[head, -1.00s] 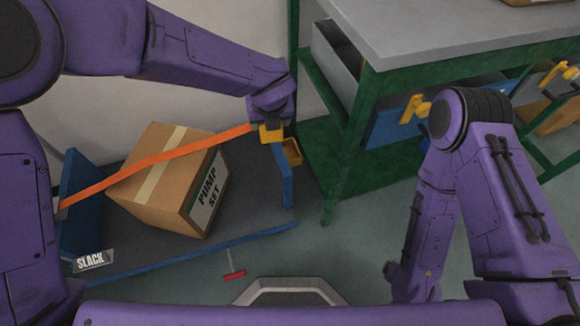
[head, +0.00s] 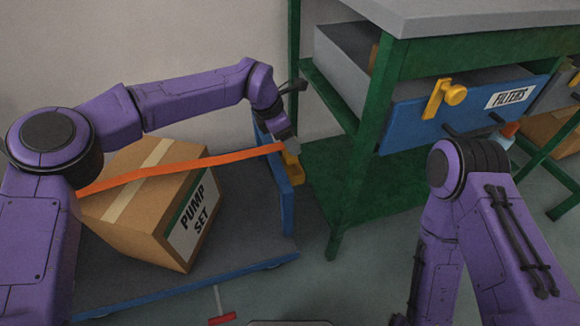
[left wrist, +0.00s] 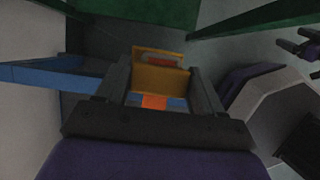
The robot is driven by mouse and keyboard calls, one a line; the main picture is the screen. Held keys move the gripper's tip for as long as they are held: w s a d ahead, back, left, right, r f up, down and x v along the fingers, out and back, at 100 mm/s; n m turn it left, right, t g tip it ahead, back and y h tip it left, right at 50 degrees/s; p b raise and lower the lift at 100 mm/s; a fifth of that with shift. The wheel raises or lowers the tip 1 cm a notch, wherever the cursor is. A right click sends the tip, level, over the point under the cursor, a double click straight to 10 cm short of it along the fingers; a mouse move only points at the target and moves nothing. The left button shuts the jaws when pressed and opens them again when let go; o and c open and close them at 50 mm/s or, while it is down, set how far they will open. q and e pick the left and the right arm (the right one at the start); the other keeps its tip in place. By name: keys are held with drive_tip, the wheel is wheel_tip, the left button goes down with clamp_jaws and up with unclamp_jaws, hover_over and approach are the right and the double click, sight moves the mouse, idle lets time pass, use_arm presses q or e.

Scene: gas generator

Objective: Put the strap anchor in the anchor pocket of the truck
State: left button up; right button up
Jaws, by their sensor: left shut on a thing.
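My left gripper (head: 287,147) is shut on the strap anchor at the end of the orange strap (head: 185,161). It is at the blue end wall of the truck (head: 283,190), right by the yellow anchor pocket (head: 293,168). In the left wrist view, the fingers stand either side of the strap end (left wrist: 154,101), and yellow parts (left wrist: 160,78) lie just beyond it. The fingers hide most of the anchor, and I cannot tell how far it is inside the pocket. A dark pronged shape at the right of the wrist view may be my right gripper (left wrist: 298,46).
A PUMP SET carton (head: 150,210) sits on the truck bed under the strap. A green bench (head: 345,190) stands close to the right of the truck. Its blue FILTERS drawer (head: 400,128) has a yellow fitting (head: 443,97).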

sight(289, 156)
use_arm(q)
wheel_tip(289, 156, down, 7)
drive_tip(key=shift+b, duration=1.1)
drive_tip(key=shift+r, duration=0.1)
drive_tip(key=o, duration=1.2)
drive_tip(key=p+v, duration=0.4)
drive_tip(key=v, duration=0.8)
